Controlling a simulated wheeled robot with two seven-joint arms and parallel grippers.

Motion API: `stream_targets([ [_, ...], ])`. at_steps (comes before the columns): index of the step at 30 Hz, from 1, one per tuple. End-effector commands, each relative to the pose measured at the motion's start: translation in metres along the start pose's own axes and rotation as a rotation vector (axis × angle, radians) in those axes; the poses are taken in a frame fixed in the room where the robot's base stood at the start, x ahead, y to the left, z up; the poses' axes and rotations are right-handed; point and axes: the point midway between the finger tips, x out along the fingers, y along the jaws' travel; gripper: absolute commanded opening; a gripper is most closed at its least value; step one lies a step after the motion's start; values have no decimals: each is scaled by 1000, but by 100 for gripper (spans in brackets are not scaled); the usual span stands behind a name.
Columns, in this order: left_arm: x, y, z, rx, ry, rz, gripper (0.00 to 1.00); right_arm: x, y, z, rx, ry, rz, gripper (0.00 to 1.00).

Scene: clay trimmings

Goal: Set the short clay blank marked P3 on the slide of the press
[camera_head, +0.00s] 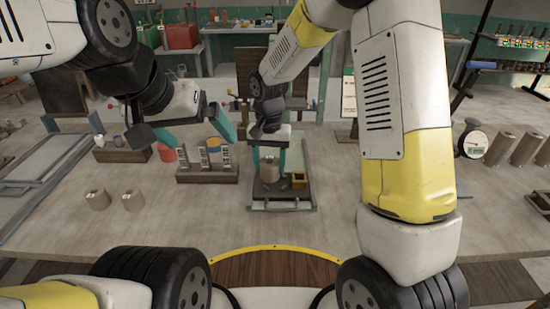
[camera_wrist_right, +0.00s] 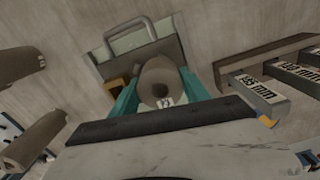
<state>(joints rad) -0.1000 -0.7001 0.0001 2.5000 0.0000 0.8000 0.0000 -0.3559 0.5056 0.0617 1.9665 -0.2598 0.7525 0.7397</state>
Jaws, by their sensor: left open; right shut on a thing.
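My right gripper (camera_head: 268,158) is shut on a short grey clay blank (camera_head: 269,170), held upright between its teal fingers. In the right wrist view the blank (camera_wrist_right: 158,78) sits between the fingertips of the right gripper (camera_wrist_right: 160,98); its small label is too small to read surely. The blank is over the dark slide of the press (camera_head: 272,194), whose handle bar end also shows in the wrist view (camera_wrist_right: 120,64). I cannot tell whether its base touches the slide. My left gripper (camera_head: 194,130) is open and empty above the gauge rack.
A rack (camera_head: 208,175) with marked gauge blocks stands left of the press. A small yellow-brown block (camera_head: 299,181) is beside the held blank. A dial (camera_head: 472,144) and several cylinders (camera_head: 502,150) stand right.

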Motion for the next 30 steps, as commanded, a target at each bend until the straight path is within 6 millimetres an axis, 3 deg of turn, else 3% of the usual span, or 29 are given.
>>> stream_targets([
  [3, 0, 0, 0, 0, 0, 0, 100, 1, 10, -12, 1, 1, -1, 0],
  [8, 0, 0, 0, 0, 0, 0, 100, 6, 14, -16, 0, 0, 0, 0],
  [15, 0, 0, 0, 0, 0, 0, 100, 36, 14, -15, -1, -1, 0, 0],
  [26, 0, 0, 0, 0, 0, 0, 100, 40, 14, -15, -1, 0, 0, 0],
  [27, 0, 0, 0, 0, 0, 0, 100, 40, 14, -15, -1, 0, 0, 60],
  [30, 0, 0, 0, 0, 0, 0, 100, 40, 14, -15, -1, 0, 0, 63],
])
